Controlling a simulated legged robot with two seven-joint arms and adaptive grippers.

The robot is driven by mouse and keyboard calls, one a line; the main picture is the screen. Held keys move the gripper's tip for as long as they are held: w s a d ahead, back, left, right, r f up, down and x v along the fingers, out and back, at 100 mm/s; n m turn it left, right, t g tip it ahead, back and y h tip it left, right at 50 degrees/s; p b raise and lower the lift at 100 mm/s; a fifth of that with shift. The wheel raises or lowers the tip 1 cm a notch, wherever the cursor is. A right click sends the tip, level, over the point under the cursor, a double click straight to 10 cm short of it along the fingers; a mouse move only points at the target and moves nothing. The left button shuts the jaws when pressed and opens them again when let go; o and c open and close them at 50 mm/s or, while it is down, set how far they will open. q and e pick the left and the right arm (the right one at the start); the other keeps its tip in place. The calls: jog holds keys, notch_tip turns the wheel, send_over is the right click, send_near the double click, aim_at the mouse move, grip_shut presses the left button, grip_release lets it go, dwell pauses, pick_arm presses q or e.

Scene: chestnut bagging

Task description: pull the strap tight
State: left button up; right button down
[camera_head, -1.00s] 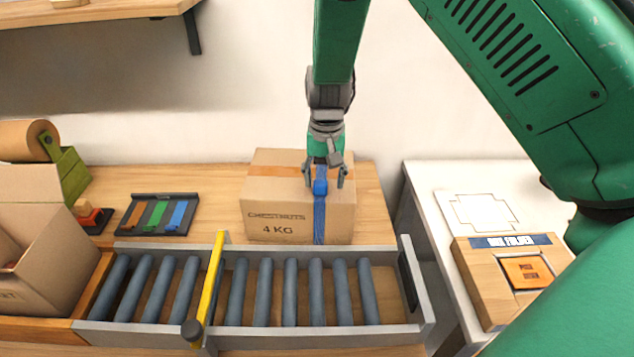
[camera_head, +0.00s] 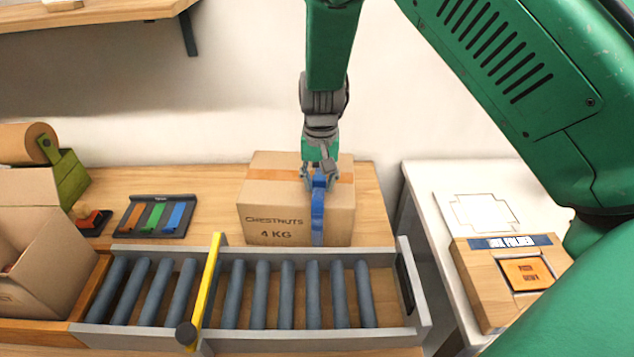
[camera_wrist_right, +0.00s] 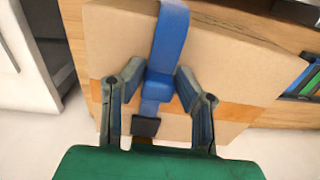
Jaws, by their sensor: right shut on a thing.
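A closed cardboard box (camera_head: 270,205) marked "CHESTNUTS 4 KG" stands upright on the wooden bench behind the rollers. A blue strap (camera_head: 317,225) runs down its front and over its top, crossing a strip of orange tape. In the right wrist view the strap (camera_wrist_right: 171,35) passes between the fingers, with a thicker blue part and a dark end piece there. The exact finger contact is hard to see. My left gripper is not in view.
A roller conveyor (camera_head: 415,313) with a yellow bar (camera_head: 209,285) lies in front of the box. A tray of coloured strips (camera_head: 155,216), a stamp (camera_head: 88,220) and an open carton (camera_head: 45,260) are at left. A white table (camera_head: 430,190) with a wooden box folder (camera_head: 485,290) is at right.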

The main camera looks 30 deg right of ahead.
jog(key=shift+s+a+f, duration=0.2)
jog(key=shift+s+a, duration=0.3)
jog(key=shift+s, duration=0.1)
jog(key=shift+s+a+r+p, duration=0.15)
jog(key=shift+a+p, duration=0.25)
jog(key=shift+p, duration=0.3)
jog(key=shift+d+f, duration=0.25)
jog(key=shift+d, duration=0.15)
jog(key=c, duration=1.2)
grip_release()
jog(key=shift+w, duration=0.2)
jog(key=shift+w+a, duration=0.2)
jog(key=shift+w, duration=0.1)
jog(key=shift+a, duration=0.1)
jog(key=shift+a+r, duration=0.1)
jog(key=shift+r, duration=0.5)
notch_tip(320, 180, up, 11)
jog(key=shift+w+f, duration=0.15)
